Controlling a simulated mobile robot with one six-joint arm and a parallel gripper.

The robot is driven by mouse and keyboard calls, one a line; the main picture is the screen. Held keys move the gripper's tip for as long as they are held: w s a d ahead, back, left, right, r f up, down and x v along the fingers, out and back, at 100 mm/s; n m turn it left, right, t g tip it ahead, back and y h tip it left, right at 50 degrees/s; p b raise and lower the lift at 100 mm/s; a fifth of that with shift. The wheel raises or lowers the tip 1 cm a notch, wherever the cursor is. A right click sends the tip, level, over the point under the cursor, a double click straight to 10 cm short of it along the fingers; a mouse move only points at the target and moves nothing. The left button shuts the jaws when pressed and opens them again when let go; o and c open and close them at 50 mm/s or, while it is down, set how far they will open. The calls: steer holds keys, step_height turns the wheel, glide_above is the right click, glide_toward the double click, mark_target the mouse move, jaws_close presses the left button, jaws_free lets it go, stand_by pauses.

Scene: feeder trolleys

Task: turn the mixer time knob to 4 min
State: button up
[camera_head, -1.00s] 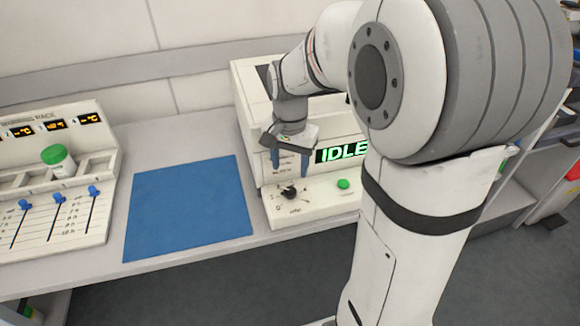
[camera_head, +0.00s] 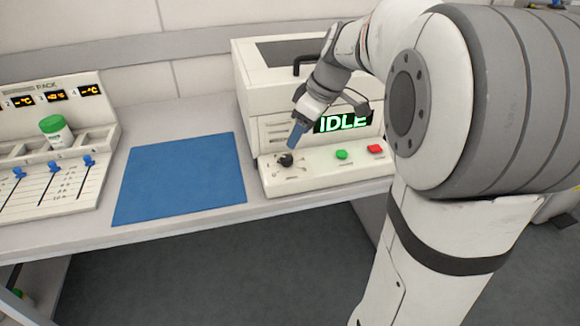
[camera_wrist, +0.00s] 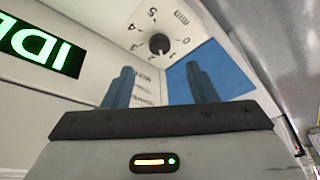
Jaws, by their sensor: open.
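The mixer (camera_head: 250,95) is a white box with a display reading IDLE and a sloped front panel. Its black time knob (camera_head: 285,159) sits at the left of that panel. In the wrist view the knob (camera_wrist: 159,44) shows beyond the fingertips, ringed by printed numbers; its exact setting is too small to read. My gripper (camera_head: 298,136) is just above the knob and apart from it. In the wrist view my gripper (camera_wrist: 160,80) has its two blue fingers spread with nothing between them.
A green button (camera_head: 341,154) and a red button (camera_head: 375,149) sit right of the knob. A blue mat (camera_head: 185,180) lies on the bench left of the mixer. A rack with blue sliders (camera_head: 60,185) and a green-capped jar (camera_head: 56,131) stand at the far left.

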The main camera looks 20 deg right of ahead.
mark_target(287, 158)
steer(key=shift+n, duration=0.4)
steer(key=b+x, duration=0.1)
steer(key=x, duration=0.6)
steer(key=shift+a+f+b, duration=0.1)
steer(key=shift+f+b, duration=0.25)
steer(key=shift+b, duration=0.05)
steer(key=shift+c, duration=0.5)
steer(key=c, duration=0.8)
steer(key=shift+a, duration=0.3)
steer(key=shift+c, duration=0.3)
steer(key=shift+d, duration=0.3)
